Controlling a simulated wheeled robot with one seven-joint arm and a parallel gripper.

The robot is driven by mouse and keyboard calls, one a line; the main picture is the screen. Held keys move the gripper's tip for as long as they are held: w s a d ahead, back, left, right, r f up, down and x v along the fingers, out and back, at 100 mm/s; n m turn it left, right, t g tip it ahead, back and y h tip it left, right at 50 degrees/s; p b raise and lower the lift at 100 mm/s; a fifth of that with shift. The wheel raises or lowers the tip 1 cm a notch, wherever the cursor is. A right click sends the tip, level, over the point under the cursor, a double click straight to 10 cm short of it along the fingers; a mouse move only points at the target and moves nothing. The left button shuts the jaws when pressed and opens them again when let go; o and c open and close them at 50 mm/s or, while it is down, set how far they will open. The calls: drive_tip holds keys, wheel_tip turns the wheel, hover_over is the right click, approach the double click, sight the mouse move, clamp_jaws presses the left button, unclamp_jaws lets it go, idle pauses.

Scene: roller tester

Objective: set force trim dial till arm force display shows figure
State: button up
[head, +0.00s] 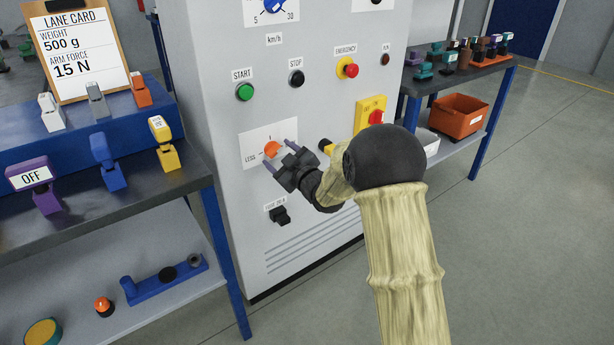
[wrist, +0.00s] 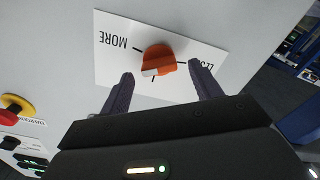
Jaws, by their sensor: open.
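The orange force trim dial (head: 271,149) sits on a white LESS–MORE plate (head: 254,138) on the grey cabinet front. In the wrist view the dial (wrist: 157,60) shows a white pointer mark, and its plate (wrist: 110,72) reads upside down. My gripper (head: 278,154) is open in front of the dial. In the wrist view its fingertips (wrist: 160,72) stand on either side of the dial, apart from it. The lane card (head: 87,45) reads weight 500 g and arm force 15 N. I see no arm force display in either view.
The cabinet also carries a green START button (head: 245,92), a black STOP button (head: 296,78), a red emergency button (head: 347,68) and a yellow-backed red switch (head: 375,117). A black knob (head: 280,215) is below the dial. Benches stand at both sides; floor at right is clear.

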drive_tip(key=p+v, duration=0.2)
drive_tip(key=v, duration=1.3)
drive_tip(key=shift+d, duration=0.2)
drive_tip(key=shift+s, duration=0.1)
drive_tip(key=s+d+f+m+g+h, duration=0.5)
drive_tip(key=s+d+m+h, duration=0.3)
drive_tip(key=d+h, duration=0.1)
drive_tip(key=s+d+f+m+g+h, duration=0.15)
drive_tip(key=s+m+g, duration=0.45)
drive_tip(key=s, duration=0.9)
wheel_tip(320, 180, up, 38)
drive_tip(key=n+g+p, duration=0.1)
drive_tip(key=p, duration=3.7)
drive_tip(key=shift+s+d, duration=0.3)
drive_tip(key=shift+d, duration=0.15)
